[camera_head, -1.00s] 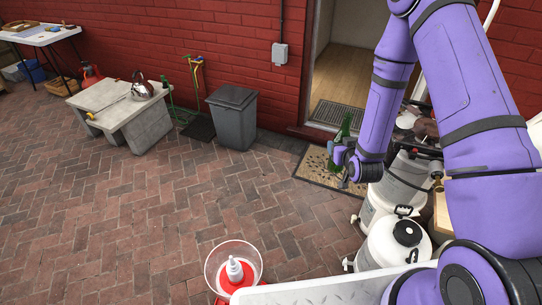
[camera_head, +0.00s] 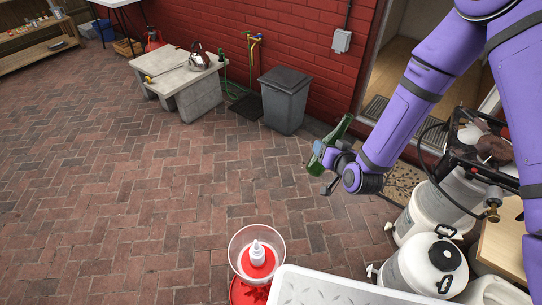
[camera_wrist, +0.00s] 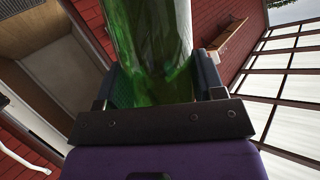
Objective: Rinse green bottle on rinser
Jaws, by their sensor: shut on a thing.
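The green bottle (camera_head: 329,143) is held up in the air, tilted, in the head view. My gripper (camera_head: 326,160) is shut around it. In the wrist view the green glass (camera_wrist: 150,45) fills the space between the two fingers. The rinser appears to be the clear round bowl (camera_head: 236,246) with a red base and a white nozzle (camera_head: 258,254) in its middle. It stands low at the bottom of the head view, below and left of the bottle, well apart from it.
A white tray-like surface (camera_head: 330,290) lies right of the rinser. White kegs (camera_head: 425,262) and a burner stand (camera_head: 490,165) are at the right. A grey bin (camera_head: 285,100) and a stone bench (camera_head: 185,82) stand by the red wall. The brick floor at left is clear.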

